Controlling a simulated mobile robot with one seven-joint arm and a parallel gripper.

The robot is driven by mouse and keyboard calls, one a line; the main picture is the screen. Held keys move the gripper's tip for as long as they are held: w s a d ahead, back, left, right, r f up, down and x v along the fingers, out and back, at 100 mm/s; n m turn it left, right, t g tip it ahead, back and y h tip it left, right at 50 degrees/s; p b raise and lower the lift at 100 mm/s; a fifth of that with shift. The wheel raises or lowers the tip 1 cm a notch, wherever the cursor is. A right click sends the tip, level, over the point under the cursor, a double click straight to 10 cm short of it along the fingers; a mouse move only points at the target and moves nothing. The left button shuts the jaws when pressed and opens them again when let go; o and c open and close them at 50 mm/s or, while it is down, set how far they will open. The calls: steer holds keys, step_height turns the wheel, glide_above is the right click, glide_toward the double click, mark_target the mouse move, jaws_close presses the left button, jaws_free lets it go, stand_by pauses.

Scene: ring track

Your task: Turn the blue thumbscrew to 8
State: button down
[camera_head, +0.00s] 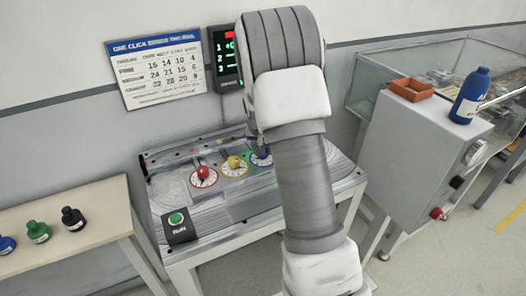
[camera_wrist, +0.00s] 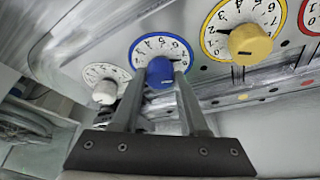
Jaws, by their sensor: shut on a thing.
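The blue thumbscrew (camera_wrist: 160,72) sits at the centre of a white dial with a blue rim and printed numbers in the wrist view. My gripper (camera_wrist: 159,82) has one finger on each side of it and is shut on it. The thumbscrew's pointer and its exact setting are too unclear to read. In the head view the blue thumbscrew (camera_head: 261,156) is partly hidden by my arm, and my gripper is hidden there.
A yellow knob (camera_head: 234,162) and a red knob (camera_head: 203,172) stand on dials beside it. A white knob (camera_wrist: 105,92) is on its other side. A green button box (camera_head: 178,226) is at the panel's front. A chart (camera_head: 158,68) and a lit display (camera_head: 226,58) hang behind.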

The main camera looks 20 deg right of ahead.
steer(key=shift+w+a+m+g+h, duration=0.1)
steer(key=shift+m+g+h, duration=0.25)
steer(key=shift+m, duration=0.85)
steer(key=shift+c, duration=2.2)
jaws_free()
steer(key=p+v, duration=0.1)
steer(key=v, duration=1.6)
steer(key=shift+r, duration=0.25)
steer(key=shift+a, duration=0.1)
